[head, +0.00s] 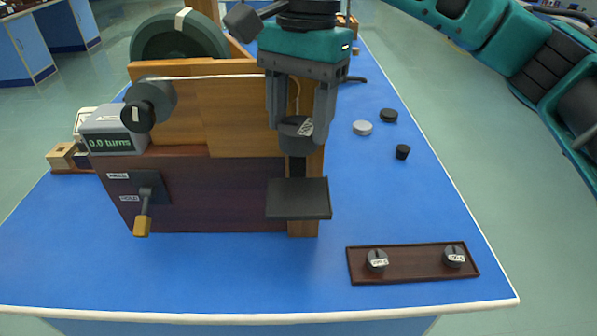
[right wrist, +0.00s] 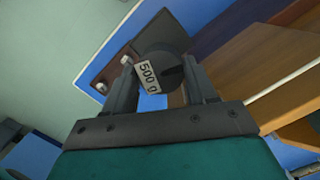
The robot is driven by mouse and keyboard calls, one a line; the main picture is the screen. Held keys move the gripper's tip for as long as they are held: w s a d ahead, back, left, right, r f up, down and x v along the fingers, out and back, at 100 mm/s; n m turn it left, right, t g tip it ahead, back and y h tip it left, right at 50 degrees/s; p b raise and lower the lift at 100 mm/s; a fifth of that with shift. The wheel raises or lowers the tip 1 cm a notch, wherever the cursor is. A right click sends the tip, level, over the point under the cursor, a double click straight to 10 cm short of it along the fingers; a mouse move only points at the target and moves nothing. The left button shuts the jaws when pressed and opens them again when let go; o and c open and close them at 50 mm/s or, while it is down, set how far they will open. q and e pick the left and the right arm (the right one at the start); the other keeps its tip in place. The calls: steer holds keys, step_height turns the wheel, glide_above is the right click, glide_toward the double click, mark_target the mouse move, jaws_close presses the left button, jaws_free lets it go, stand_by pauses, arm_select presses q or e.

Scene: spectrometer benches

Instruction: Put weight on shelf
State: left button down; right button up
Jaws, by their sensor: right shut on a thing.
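My right gripper (head: 301,135) points down and is shut on a dark round weight (head: 293,132). In the right wrist view the weight (right wrist: 160,62) sits between the fingers, with a label reading 500 g. The small dark shelf (head: 298,198) sticks out from the front of the wooden apparatus, below the held weight. A gap shows between the weight and the shelf, and the shelf top is bare. Two more labelled weights, a left one (head: 377,260) and a right one (head: 453,256), stand on a brown tray (head: 414,276). My left gripper is not in view.
The wooden apparatus (head: 215,180) carries a large green wheel (head: 178,40), a counter reading 0.0 turns (head: 112,140) and a lever with a yellow handle (head: 143,215). Small discs (head: 362,128) lie at the right on the blue bench.

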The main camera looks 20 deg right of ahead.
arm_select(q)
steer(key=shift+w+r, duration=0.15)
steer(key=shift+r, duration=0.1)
arm_select(e)
step_height(320, 180, down, 9)
steer(key=shift+f, duration=0.15)
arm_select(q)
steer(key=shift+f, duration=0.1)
arm_select(e)
steer(key=shift+f, duration=0.2)
steer(key=o, duration=1.5)
steer(key=shift+c, duration=0.2)
steer(key=shift+r, duration=0.15)
